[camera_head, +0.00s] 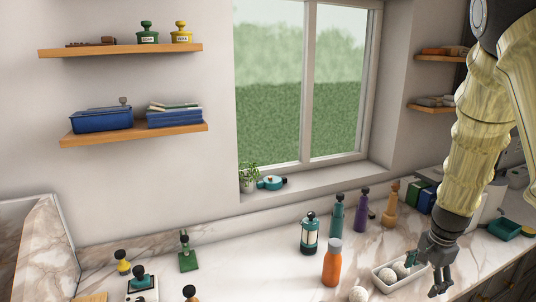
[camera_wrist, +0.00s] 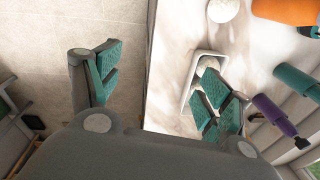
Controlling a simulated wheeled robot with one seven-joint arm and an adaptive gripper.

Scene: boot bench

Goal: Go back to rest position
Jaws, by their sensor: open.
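My gripper (camera_head: 428,270) hangs at the end of my arm over the right part of the marble counter (camera_head: 225,265). Its jaws are open and hold nothing. In the wrist view my gripper (camera_wrist: 160,85) shows its two green-padded fingers wide apart. One finger is over the floor and the other over a white tray (camera_wrist: 186,95). In the head view the tray (camera_head: 402,288) holds white balls (camera_head: 387,275), and my gripper is just right of it. Whether my fingers touch the tray cannot be told.
An orange bottle (camera_head: 332,263), a teal lantern-like jar (camera_head: 309,235), a teal bottle (camera_head: 336,215), a purple bottle (camera_head: 361,212) and a wooden figure-like bottle (camera_head: 391,206) stand near the tray. A loose white ball (camera_head: 358,294) lies left of it. The window (camera_head: 305,85) is behind.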

